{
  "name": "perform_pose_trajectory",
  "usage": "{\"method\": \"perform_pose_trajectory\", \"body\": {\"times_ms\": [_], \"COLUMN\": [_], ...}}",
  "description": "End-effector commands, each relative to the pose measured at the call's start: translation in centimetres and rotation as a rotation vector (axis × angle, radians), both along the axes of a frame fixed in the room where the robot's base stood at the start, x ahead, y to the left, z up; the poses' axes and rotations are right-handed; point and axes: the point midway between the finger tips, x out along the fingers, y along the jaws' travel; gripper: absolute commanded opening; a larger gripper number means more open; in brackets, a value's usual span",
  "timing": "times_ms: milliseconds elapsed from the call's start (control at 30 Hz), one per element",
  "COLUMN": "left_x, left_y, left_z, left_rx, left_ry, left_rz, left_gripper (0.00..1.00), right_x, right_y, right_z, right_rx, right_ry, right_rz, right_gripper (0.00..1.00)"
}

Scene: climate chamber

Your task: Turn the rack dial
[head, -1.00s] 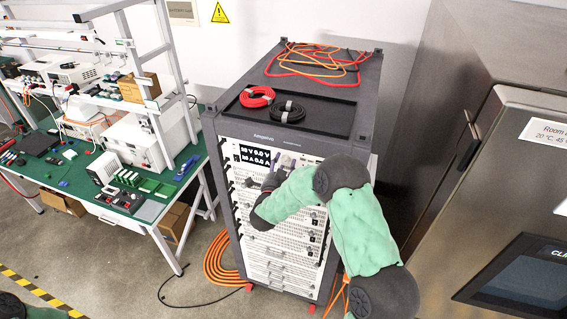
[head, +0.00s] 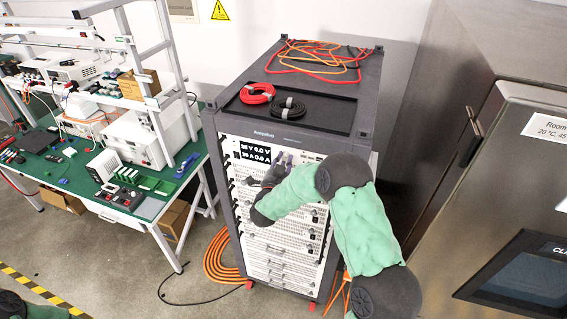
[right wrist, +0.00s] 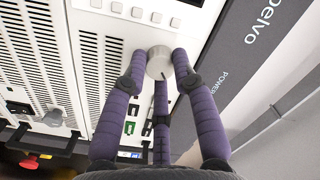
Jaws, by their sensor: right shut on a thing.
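The rack (head: 229,215) is a dark cabinet with white front panels and a black display (head: 254,153) near its top. In the right wrist view the rack dial (right wrist: 159,64) is a round, light grey knob on the white panel. My right gripper (right wrist: 160,58) has purple fingers shut on the dial, with fingertips on both sides and a third finger below. In the head view the right gripper (head: 282,160) is at the upper front panel, beside the display. My left gripper is out of view.
Red and black cable coils (head: 257,94) (head: 288,109) lie on the rack's top tray. A green workbench (head: 60,188) stands left. A steel chamber (head: 520,180) stands close on the right. Orange cables (head: 218,262) lie on the floor. The wrist view shows a red button (right wrist: 30,162).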

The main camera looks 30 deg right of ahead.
Motion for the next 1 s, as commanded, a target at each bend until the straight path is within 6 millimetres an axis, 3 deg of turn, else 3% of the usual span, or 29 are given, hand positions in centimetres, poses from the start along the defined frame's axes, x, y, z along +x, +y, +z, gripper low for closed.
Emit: {"method": "perform_pose_trajectory", "body": {"times_ms": [533,1000], "left_x": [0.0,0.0], "left_y": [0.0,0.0], "left_z": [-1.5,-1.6], "left_rx": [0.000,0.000], "left_ry": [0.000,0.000], "left_rz": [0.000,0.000], "left_gripper": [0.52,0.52], "right_x": [0.1,0.1], "right_y": [0.0,0.0], "right_z": [0.2,0.4], "right_rx": [-0.224,-0.276], "right_ry": [0.257,0.317], "right_rz": [-0.002,-0.002], "right_gripper": [0.00,0.00]}}
